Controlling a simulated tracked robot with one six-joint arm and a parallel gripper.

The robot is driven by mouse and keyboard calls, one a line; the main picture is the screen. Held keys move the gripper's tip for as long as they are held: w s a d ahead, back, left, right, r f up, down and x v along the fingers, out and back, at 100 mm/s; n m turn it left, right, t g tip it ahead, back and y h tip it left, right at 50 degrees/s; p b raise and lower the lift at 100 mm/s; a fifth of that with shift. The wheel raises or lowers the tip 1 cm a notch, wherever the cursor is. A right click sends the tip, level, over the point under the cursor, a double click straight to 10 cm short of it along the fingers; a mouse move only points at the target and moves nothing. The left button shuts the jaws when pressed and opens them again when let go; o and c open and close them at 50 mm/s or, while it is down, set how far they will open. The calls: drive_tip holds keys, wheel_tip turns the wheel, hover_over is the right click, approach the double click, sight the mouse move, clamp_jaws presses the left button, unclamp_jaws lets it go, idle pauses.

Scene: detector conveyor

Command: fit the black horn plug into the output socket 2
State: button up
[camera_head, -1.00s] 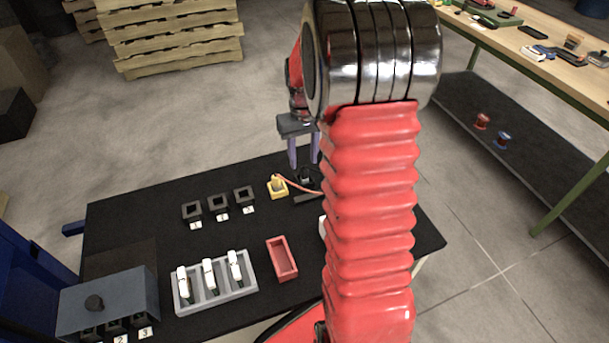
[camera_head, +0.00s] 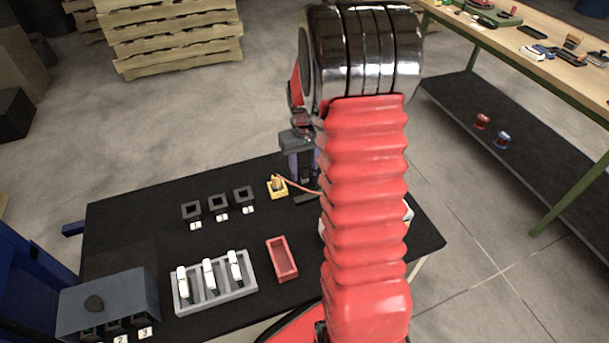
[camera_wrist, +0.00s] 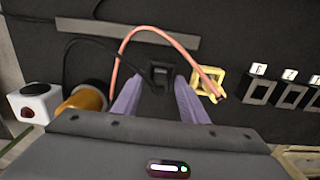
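The black horn plug (camera_wrist: 160,75) stands on the black table top, between the two purple fingers of my gripper (camera_wrist: 158,82) in the wrist view. The fingers are apart, with a narrow gap showing on each side of the plug. In the head view my gripper (camera_head: 303,166) is low over the table's back part, partly hidden by my red arm. Three black square sockets stand in a row with small white labels. The middle one (camera_head: 218,203) appears to be output socket 2; its label is too small to read surely. It also shows in the wrist view (camera_wrist: 290,94).
A yellow socket (camera_head: 278,187) with an orange cable stands right beside the plug. A black cable and a grey strip (camera_wrist: 130,32) lie nearby. An amber cylinder (camera_wrist: 88,97) and white box with red button (camera_wrist: 34,103) are left in the wrist view. A grey tray (camera_head: 214,298) lies in front.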

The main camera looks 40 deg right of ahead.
idle(0.4)
clamp_jaws()
